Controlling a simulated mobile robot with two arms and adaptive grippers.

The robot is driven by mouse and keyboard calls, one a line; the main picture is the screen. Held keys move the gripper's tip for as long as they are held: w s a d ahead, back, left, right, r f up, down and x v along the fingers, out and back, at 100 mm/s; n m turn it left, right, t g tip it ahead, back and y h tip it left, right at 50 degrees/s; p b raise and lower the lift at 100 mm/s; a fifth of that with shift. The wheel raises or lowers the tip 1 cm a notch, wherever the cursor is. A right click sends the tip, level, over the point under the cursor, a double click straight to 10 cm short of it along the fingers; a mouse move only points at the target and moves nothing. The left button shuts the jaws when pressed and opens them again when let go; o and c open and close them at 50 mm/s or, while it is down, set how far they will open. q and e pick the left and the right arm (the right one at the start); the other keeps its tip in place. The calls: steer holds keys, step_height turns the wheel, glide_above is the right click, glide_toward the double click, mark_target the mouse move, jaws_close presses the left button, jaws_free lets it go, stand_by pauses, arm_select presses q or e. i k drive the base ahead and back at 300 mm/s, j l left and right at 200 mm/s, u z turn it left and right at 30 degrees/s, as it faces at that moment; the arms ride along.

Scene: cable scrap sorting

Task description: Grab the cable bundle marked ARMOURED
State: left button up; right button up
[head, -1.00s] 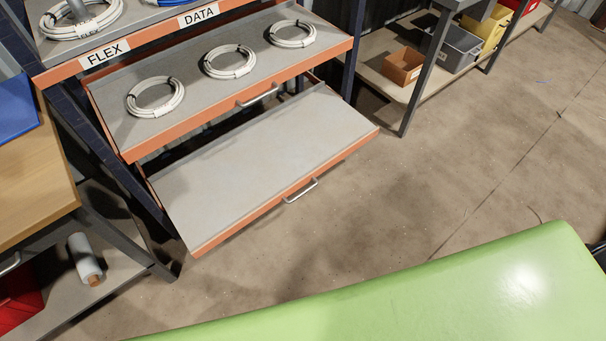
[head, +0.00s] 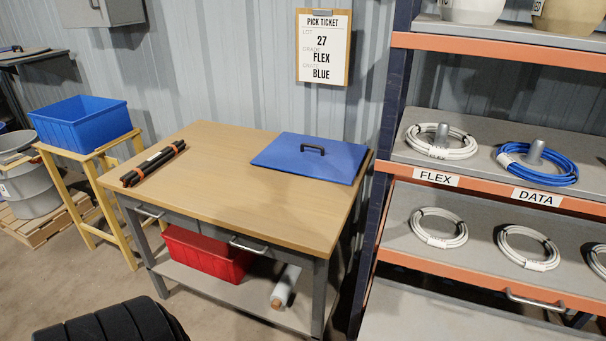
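No label reading ARMOURED is legible in view. A white cable coil (head: 419,148) lies around a grey peg above the FLEX label (head: 436,178). A blue cable coil (head: 507,158) lies around another peg above the DATA label (head: 537,198). White coils lie on the pull-out shelf below, one at its left (head: 417,231), one further right (head: 506,244) and one cut by the right edge; their tags are too small to read. Neither gripper is in view.
The wooden workbench (head: 215,172) carries a blue lid (head: 290,166); a red crate (head: 190,250) and a white roll (head: 285,288) sit beneath. A pick ticket (head: 323,55) reads 27, FLEX, BLUE. A blue crate (head: 82,128) stands on a yellow stand. A black ribbed shape fills the bottom left.

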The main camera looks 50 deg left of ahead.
mark_target(139, 173)
steer(key=u, duration=2.4)
steer(key=i+z, duration=0.25)
steer(key=i, duration=0.2)
steer(key=i+j+z, duration=0.3)
steer(key=i, duration=0.15)
steer(key=l, duration=0.1)
